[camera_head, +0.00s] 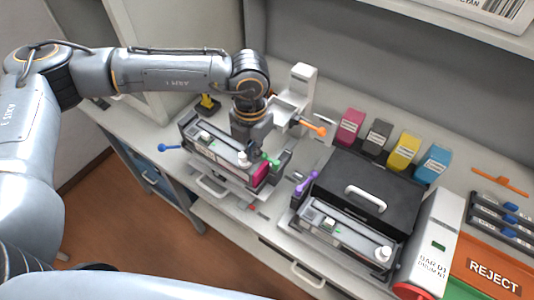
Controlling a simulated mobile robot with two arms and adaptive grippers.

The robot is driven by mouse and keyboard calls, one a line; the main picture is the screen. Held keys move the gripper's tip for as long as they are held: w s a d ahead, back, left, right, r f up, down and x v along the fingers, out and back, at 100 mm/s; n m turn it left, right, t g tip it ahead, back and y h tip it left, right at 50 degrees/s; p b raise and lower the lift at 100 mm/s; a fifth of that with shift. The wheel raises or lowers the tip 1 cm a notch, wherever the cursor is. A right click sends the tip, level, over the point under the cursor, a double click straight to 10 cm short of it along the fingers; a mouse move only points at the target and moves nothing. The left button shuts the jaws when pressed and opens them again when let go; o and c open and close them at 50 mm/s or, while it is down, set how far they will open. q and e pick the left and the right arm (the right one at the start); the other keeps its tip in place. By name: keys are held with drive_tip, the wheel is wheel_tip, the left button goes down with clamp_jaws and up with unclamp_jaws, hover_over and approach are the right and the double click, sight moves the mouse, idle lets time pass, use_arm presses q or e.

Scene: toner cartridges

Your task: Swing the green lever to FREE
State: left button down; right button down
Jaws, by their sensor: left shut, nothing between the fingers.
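The green lever (271,160) shows at the right end of the left cartridge station (215,155), beside a magenta part (260,173). Any FREE mark by it is too small to read. My left gripper (250,149) points down over this station, just left of the green lever. It is shut and holds nothing. Whether it touches the lever cannot be told, and its fingertips are partly hidden. My right gripper is not in view.
A blue lever (168,147), an orange lever (313,128) and a purple lever (306,183) stick out nearby. A black lidded unit (345,180) stands right of the station. Magenta, black, yellow and blue boxes line the back. An orange REJECT bin (490,270) is far right.

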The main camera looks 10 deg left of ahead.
use_arm(q)
wheel_tip(320, 180, up, 7)
drive_tip(key=p, duration=0.2)
idle(0.6)
drive_tip(key=shift+d, duration=0.1)
